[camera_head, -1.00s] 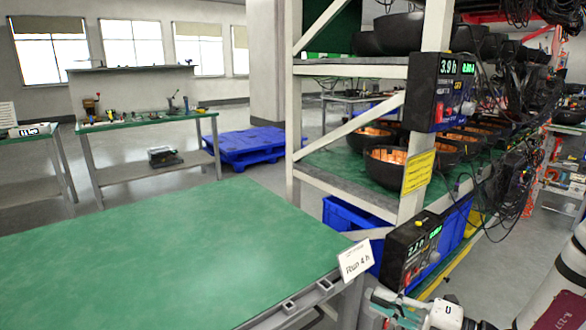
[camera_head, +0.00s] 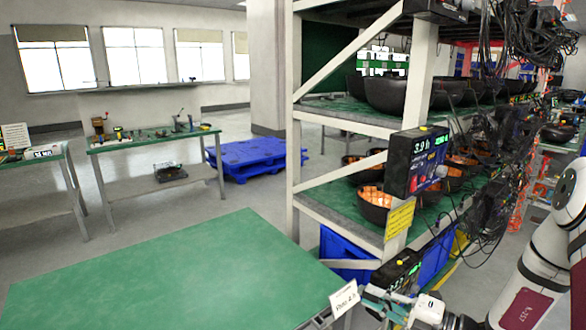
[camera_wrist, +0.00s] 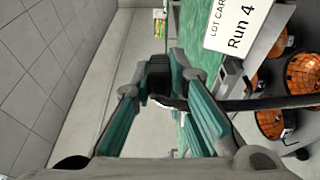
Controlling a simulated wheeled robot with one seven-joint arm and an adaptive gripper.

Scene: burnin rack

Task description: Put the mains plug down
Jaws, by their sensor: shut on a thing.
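The mains plug (camera_wrist: 158,76) is a small black block in the wrist view. My gripper (camera_wrist: 159,90) is shut on it, with one teal finger on each side. A black cord (camera_wrist: 265,103) runs from near the plug to the right. In the head view my gripper (camera_head: 376,298) is at the bottom, beside the near right corner of the green-topped table (camera_head: 170,280). The plug cannot be made out there. In the wrist view the green top (camera_wrist: 185,35) lies beyond the fingers, and pale floor shows below the plug's left side.
The table top is bare. A white lot card (camera_head: 344,298) stands at its right corner. A rack (camera_head: 340,215) with black bowls, timer boxes (camera_head: 415,160) and hanging cables stands on the right. A blue pallet (camera_head: 250,158) and a bench (camera_head: 150,143) are behind.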

